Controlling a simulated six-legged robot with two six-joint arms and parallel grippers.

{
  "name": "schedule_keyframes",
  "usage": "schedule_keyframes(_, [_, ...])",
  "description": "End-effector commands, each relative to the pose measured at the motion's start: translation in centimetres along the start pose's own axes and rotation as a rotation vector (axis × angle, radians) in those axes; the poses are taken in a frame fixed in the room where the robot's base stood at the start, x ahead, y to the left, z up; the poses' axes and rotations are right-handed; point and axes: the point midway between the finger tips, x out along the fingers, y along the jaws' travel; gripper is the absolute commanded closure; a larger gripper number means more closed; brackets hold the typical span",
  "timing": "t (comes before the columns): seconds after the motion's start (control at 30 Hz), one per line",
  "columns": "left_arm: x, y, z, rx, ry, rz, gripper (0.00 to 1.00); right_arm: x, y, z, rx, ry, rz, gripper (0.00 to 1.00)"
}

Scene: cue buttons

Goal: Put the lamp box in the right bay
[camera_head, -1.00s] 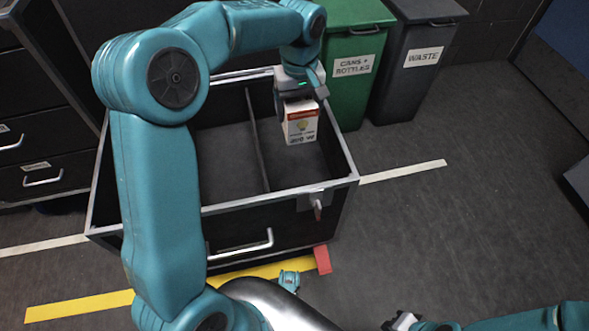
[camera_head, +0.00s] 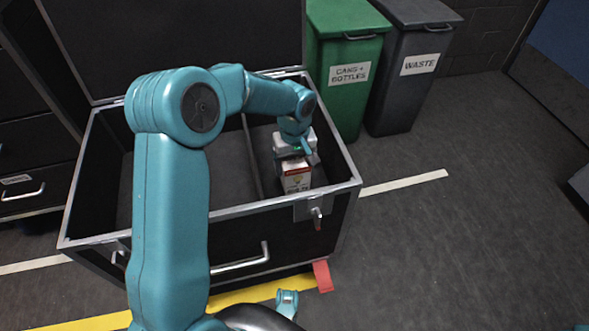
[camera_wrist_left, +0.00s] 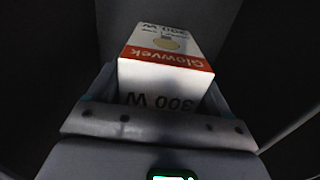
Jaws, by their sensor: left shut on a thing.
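The lamp box (camera_head: 296,178) is a small white carton with an orange-red band. It is upright in my left gripper (camera_head: 295,160), low inside the right bay (camera_head: 318,175) of the open black case. In the left wrist view the box (camera_wrist_left: 165,75) shows its "Glowvek" and "300 W" print between the fingers of the left gripper (camera_wrist_left: 160,115). The left gripper is shut on it. I cannot tell whether the box touches the bay floor. My right gripper is not in view.
A divider (camera_head: 252,155) splits the case from the left bay (camera_head: 225,175), partly hidden by my arm. A silver rim (camera_head: 240,207) edges the case. Green (camera_head: 347,110) and grey (camera_head: 405,90) bins stand behind it at right. The floor at right is clear.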

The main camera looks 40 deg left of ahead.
Motion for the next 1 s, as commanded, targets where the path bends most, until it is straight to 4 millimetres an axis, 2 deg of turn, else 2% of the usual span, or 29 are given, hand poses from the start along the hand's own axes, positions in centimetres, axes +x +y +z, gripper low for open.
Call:
schedule_keyframes(0.03, [1.0, 0.0, 0.0, 0.0, 0.0, 0.0, 0.53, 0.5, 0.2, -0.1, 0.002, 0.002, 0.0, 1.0])
schedule_keyframes(0.07, [1.1, 0.0, 0.0, -0.001, 0.0, 0.0, 0.53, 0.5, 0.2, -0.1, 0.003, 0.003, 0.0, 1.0])
schedule_keyframes(0.43, [1.5, 0.0, 0.0, 0.0, 0.0, 0.001, 0.53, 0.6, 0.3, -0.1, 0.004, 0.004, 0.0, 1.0])
schedule_keyframes(0.47, [1.4, 0.0, 0.0, 0.0, 0.0, 0.001, 0.12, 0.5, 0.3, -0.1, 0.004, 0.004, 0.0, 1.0])
schedule_keyframes(0.5, [1.3, 0.0, 0.0, 0.0, 0.0, 0.0, 0.0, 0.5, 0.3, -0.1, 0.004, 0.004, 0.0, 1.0])
schedule_keyframes(0.77, [1.0, 0.0, 0.0, 0.0, 0.001, 0.001, 0.0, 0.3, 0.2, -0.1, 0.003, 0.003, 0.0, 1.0])
schedule_keyframes(0.87, [-0.2, 0.0, -0.1, 0.0, 0.003, 0.002, 0.0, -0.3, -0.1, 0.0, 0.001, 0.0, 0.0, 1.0])
schedule_keyframes(1.0, [-3.4, 0.0, -0.1, -0.001, 0.004, 0.003, 0.0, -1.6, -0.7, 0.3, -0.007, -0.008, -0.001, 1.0])
